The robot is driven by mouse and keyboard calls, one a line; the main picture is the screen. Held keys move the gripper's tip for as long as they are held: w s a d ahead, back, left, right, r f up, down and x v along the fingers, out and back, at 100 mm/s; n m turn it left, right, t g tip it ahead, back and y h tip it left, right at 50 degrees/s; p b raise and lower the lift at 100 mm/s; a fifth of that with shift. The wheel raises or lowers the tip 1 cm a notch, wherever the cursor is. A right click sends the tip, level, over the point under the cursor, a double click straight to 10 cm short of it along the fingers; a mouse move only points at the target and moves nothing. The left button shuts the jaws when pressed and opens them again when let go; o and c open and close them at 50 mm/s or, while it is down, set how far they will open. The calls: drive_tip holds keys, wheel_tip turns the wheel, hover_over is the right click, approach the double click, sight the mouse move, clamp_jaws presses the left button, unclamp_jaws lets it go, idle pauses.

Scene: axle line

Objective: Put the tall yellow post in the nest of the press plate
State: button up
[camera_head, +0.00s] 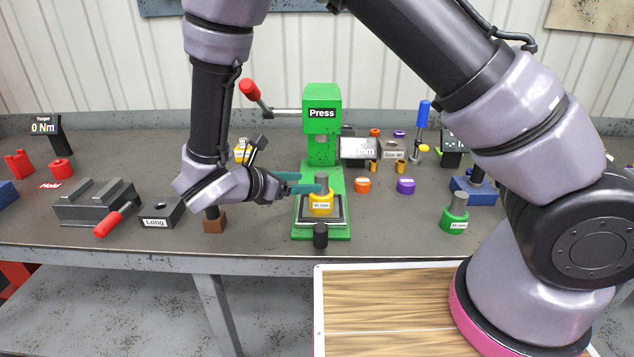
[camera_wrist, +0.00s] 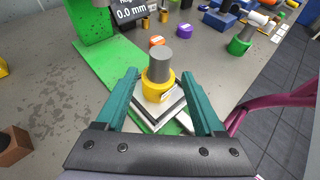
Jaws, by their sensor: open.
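The tall yellow post (camera_head: 321,206), a grey cylinder in a labelled yellow collar, stands upright on the press plate (camera_head: 302,213) of the green press (camera_head: 322,147). The wrist view shows the post (camera_wrist: 158,88) over the square dark-and-silver plate (camera_wrist: 137,118). Whether its foot sits fully down in the nest is hidden. My gripper (camera_head: 311,183) reaches in from the left, level with the post's upper part. In the wrist view my gripper (camera_wrist: 158,74) is open, with one teal finger on each side of the post and gaps showing.
A short black cylinder (camera_head: 320,236) stands at the press's front edge. Orange (camera_head: 362,185) and purple (camera_head: 405,186) rings lie to the right, with a green-collared post (camera_head: 454,216) beyond. A brown block (camera_head: 214,224) and the "Long" block (camera_head: 160,214) are left.

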drive_tip(key=d+r+m+g+y, duration=0.4)
drive_tip(key=d+r+m+g, duration=0.4)
drive_tip(key=d+r+m, duration=0.6)
drive_tip(key=s+d+r+m+t+y, duration=0.3)
drive_tip(key=d+r+m+y, duration=0.1)
drive_tip(key=d+r+m, duration=0.2)
drive_tip(key=s+d+r+m+t+y, duration=0.3)
drive_tip(key=d+r+m+y, duration=0.1)
drive_tip(key=d+r+m, duration=0.3)
wheel_tip(320, 180, up, 2)
drive_tip(key=m, duration=0.3)
drive_tip(key=shift+s+d+r+m, duration=0.2)
drive_tip(key=shift+s+d+m, duration=0.05)
drive_tip(key=shift+s+m, duration=0.15)
